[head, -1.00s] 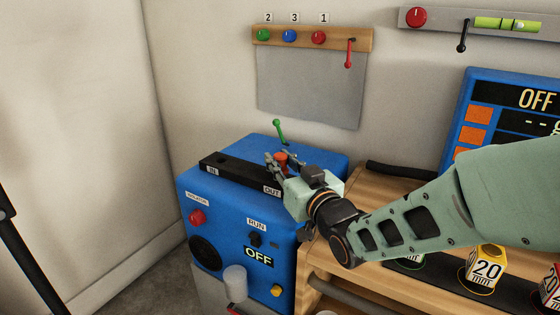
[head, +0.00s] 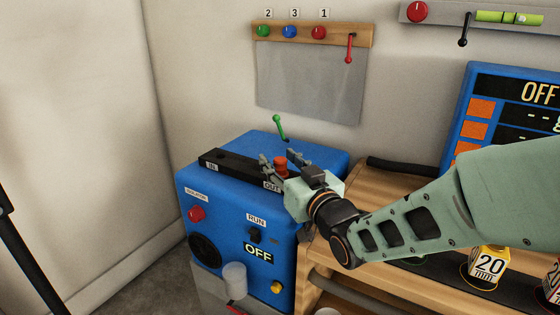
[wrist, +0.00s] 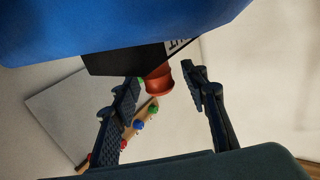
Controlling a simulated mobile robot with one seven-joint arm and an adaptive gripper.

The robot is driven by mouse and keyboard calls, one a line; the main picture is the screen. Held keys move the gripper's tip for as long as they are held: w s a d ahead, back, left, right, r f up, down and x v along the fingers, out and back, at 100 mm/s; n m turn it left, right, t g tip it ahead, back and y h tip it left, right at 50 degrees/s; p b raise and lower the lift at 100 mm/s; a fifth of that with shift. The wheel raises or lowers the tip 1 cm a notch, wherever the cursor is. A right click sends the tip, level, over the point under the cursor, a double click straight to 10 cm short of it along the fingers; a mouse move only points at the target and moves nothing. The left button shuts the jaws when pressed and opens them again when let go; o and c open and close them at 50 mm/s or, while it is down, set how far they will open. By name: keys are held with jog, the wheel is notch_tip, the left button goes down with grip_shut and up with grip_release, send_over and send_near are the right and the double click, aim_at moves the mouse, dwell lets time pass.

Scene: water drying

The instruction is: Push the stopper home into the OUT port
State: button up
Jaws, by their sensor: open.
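The orange-red stopper (head: 281,165) stands at the OUT end of the black port block (head: 232,165) on top of the blue machine. The stopper also shows in the wrist view (wrist: 158,82), projecting from the black block beside a partly seen label. How deep it sits in the OUT port is hidden. My gripper (head: 276,158) is open around the stopper, one finger on each side. In the wrist view my gripper (wrist: 163,86) shows gaps between the stopper and both fingers. The OUT label (head: 271,186) is partly covered by a finger.
The blue machine (head: 225,235) has a green lever (head: 279,127) behind the block and an OFF display (head: 258,253) in front. A wooden bench (head: 385,185) adjoins it at right. A grey panel (head: 308,80) hangs on the wall behind.

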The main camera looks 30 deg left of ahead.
aim_at(284, 163)
jog(key=shift+v, duration=3.65)
jog(key=shift+r, duration=0.1)
